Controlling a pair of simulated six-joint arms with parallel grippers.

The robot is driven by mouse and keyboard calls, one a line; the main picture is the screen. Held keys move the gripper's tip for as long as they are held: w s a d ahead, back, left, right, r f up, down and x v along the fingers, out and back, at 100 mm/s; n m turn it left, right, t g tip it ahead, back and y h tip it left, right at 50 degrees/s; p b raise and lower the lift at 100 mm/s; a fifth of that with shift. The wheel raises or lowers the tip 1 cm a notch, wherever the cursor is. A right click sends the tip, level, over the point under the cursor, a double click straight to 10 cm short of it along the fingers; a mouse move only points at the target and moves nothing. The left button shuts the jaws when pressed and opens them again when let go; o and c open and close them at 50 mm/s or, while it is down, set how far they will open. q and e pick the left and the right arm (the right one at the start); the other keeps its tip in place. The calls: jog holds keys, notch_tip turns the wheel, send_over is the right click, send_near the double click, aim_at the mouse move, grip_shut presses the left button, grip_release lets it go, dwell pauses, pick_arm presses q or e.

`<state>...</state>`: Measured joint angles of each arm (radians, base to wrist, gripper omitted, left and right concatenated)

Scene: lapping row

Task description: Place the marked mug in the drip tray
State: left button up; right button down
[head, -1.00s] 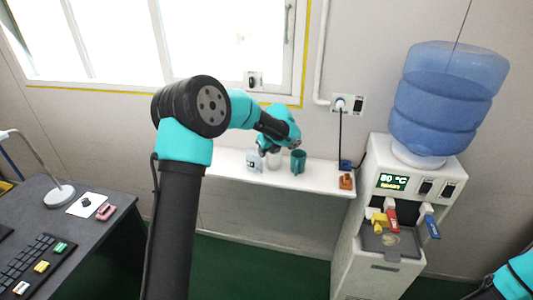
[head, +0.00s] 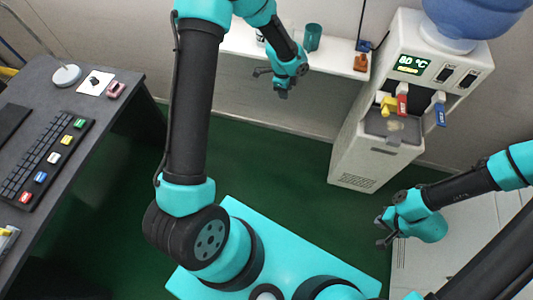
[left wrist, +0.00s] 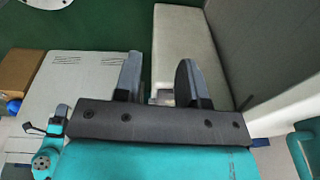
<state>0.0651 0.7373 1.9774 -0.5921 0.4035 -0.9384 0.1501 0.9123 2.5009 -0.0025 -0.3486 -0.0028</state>
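The white shelf (head: 345,67) holds a teal mug (head: 313,37) at its back edge. A pale mug (head: 261,39) shows only in part behind my left arm, so its marking cannot be made out. The drip tray (head: 377,126) is at the front of the water dispenser, with a small pale item in it. My left gripper (head: 272,83) is in front of the shelf, apart from the mugs. The left wrist view shows its two fingers (left wrist: 158,80) spread with nothing held. My right gripper (head: 382,231) is open and empty, low in front of the dispenser.
The dispenser (head: 352,154) carries a large blue bottle (head: 475,20) and yellow, red and blue taps above the tray. An orange-brown item (head: 361,61) sits at the shelf's right end. A dark desk (head: 110,105) with a keyboard (head: 45,165) stands left.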

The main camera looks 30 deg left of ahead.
pick_arm(q)
jog(key=s+d+f+n, duration=0.2)
jog(key=s+f+n, duration=0.2)
jog(key=s+n, duration=0.2)
jog(key=s+d+f+n+h, duration=0.1)
jog(key=s+f+n, duration=0.3)
jog(key=s, duration=0.6)
jog(key=s+d+f+n+h, duration=0.1)
jog(key=s+d+f+n, duration=0.2)
jog(key=s+n, duration=0.5)
jog(key=shift+s+f, duration=0.3)
jog(key=shift+f, duration=0.25)
jog(key=shift+o, duration=0.5)
jog(key=shift+a, duration=0.1)
jog(key=shift+w, duration=0.1)
